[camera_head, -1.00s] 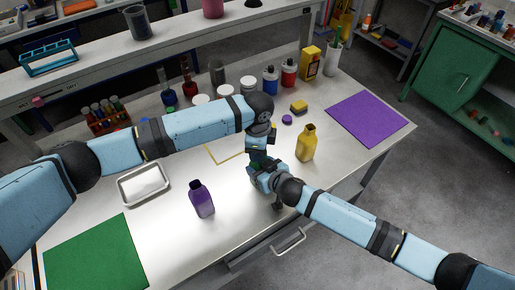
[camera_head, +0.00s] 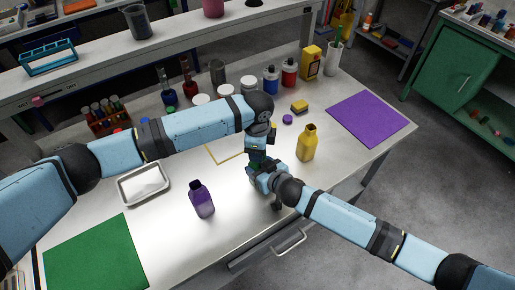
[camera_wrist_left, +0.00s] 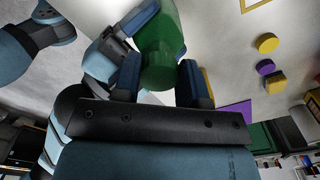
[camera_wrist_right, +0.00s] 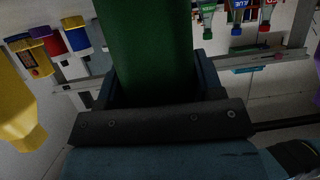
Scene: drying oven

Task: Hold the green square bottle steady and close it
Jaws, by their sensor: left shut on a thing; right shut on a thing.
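The green square bottle (camera_wrist_right: 148,45) stands between the fingers of my right gripper (camera_wrist_right: 152,85), which is shut on its body. My left gripper (camera_wrist_left: 165,85) is above it, pointing down, shut on the round green cap (camera_wrist_left: 161,77). In the left wrist view the cap lines up with the green bottle (camera_wrist_left: 160,28); whether it is fully seated I cannot tell. In the head view my left gripper (camera_head: 257,156) and right gripper (camera_head: 259,175) meet near the table's front edge and hide most of the bottle and cap.
A yellow bottle (camera_head: 307,143) stands close right of the grippers, and a purple bottle (camera_head: 201,200) stands to the left. A metal tray (camera_head: 124,193), green mat (camera_head: 95,258) and purple mat (camera_head: 367,119) lie farther out.

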